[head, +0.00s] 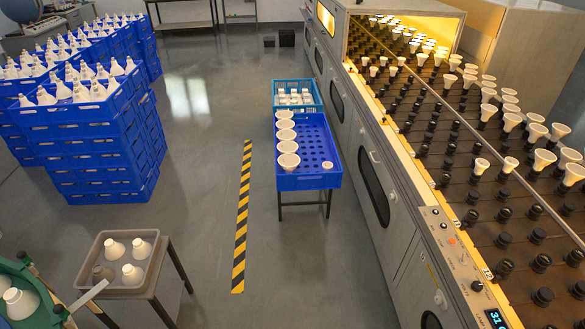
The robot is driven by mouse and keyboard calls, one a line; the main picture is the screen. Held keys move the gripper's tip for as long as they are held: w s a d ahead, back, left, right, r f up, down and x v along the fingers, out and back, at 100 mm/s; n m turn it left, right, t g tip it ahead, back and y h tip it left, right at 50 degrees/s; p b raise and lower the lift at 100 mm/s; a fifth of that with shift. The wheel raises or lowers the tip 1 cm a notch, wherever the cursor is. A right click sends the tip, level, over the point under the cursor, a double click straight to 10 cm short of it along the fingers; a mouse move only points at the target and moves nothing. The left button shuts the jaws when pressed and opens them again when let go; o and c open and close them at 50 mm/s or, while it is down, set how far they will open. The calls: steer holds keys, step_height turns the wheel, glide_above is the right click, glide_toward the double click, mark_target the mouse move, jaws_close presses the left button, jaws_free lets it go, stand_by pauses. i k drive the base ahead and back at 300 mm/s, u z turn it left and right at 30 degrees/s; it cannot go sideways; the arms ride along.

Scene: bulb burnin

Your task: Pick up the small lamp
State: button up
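A small white lamp (327,165) sits by itself at the near right of the blue crate (312,140), its round face up. Several larger white lamps (287,146) stand in a row along the left side of the same crate. The crate rests on a dark-legged stand in the middle of the floor. My gripper is not in view, so its state and its distance from the lamp do not show.
A lighter blue crate (318,100) with small white items adjoins behind. The long lamp rack (440,190) stands close on the right. Stacked blue crates (110,160) stand left. A grey tray (107,277) of lamps is near left. Floor left of the stand is clear, with a striped line (242,215).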

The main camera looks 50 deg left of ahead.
mark_target(327, 166)
steer(key=u, duration=1.65)
